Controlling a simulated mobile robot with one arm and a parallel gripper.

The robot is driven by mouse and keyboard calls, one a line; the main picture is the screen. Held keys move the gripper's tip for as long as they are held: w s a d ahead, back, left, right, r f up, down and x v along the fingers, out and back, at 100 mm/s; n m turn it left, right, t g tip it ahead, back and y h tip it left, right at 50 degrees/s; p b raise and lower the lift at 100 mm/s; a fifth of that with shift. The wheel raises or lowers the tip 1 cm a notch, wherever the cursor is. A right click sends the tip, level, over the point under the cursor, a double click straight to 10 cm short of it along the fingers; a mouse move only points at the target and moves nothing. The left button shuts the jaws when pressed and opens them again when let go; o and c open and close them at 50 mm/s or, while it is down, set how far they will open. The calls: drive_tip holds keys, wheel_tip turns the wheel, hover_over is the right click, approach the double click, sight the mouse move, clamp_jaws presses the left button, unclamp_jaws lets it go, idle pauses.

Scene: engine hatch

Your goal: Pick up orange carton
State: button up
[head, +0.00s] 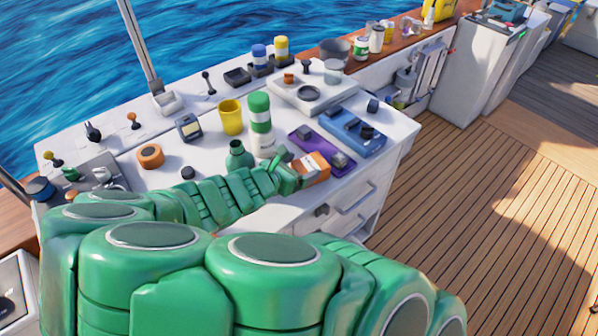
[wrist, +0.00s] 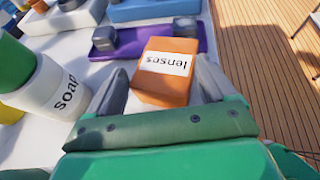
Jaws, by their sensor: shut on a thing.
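The orange carton (wrist: 168,80) has a white label reading "lenses". In the wrist view it sits between the two fingers of my gripper (wrist: 160,92), which is shut on it. In the head view the carton (head: 315,165) shows at the end of my green arm, near the front right edge of the white counter, and my gripper (head: 290,174) partly hides it. I cannot tell whether the carton still touches the counter. Behind it is a purple tray (head: 305,136) bearing a grey piece.
A white bottle labelled soap (wrist: 60,88) with a green cap stands left of my gripper. A yellow cup (head: 231,117), a green bottle (head: 239,157) and a blue tray (head: 352,128) are also on the counter (head: 397,128). The wooden deck (head: 470,200) is open to the right.

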drive_tip(key=c, duration=0.3)
